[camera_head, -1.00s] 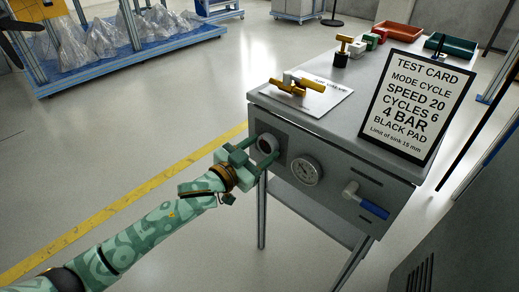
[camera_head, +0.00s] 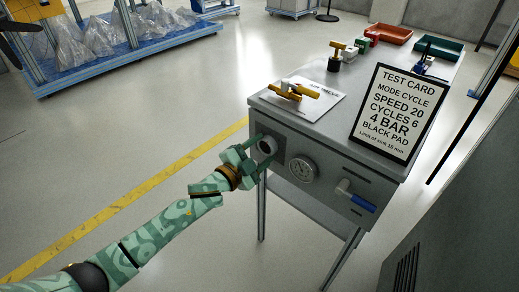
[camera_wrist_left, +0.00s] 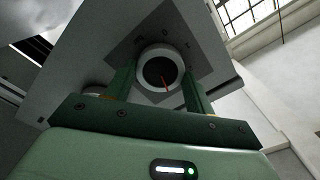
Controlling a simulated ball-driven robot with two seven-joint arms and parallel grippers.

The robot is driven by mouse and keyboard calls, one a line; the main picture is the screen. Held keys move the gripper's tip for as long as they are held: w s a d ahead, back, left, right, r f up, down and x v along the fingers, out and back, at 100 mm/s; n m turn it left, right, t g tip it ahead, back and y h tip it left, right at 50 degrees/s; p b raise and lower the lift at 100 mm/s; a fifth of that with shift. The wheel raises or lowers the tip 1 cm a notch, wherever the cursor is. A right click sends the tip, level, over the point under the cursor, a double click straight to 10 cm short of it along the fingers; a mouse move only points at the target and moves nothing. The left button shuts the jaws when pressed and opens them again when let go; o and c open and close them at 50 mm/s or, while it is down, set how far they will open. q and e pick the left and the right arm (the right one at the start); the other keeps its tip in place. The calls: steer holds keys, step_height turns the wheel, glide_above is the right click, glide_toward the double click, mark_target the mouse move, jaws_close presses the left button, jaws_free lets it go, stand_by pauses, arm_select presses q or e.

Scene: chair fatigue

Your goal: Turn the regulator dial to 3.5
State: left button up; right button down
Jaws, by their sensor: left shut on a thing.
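The regulator dial (camera_head: 267,146) is a round pale-rimmed knob with a dark face on the front panel of the grey bench (camera_head: 345,140). My left gripper (camera_head: 261,150) is shut on it, one green finger on each side. In the left wrist view the dial (camera_wrist_left: 161,69) sits between the two fingers, with a red pointer line on its dark face directed down and slightly right. My right gripper is not in view.
A round gauge (camera_head: 302,168) and a blue-handled lever (camera_head: 357,196) are right of the dial. On the bench top are a yellow valve (camera_head: 293,90), a test card (camera_head: 398,112) reading 4 BAR, and red (camera_head: 391,33) and green (camera_head: 440,47) trays.

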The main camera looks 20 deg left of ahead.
arm_select(q)
steer(key=shift+f+m, duration=0.1)
steer(key=shift+m, duration=0.4)
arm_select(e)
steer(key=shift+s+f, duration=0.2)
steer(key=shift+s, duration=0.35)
arm_select(q)
steer(key=o, duration=1)
steer(key=shift+c, duration=0.2)
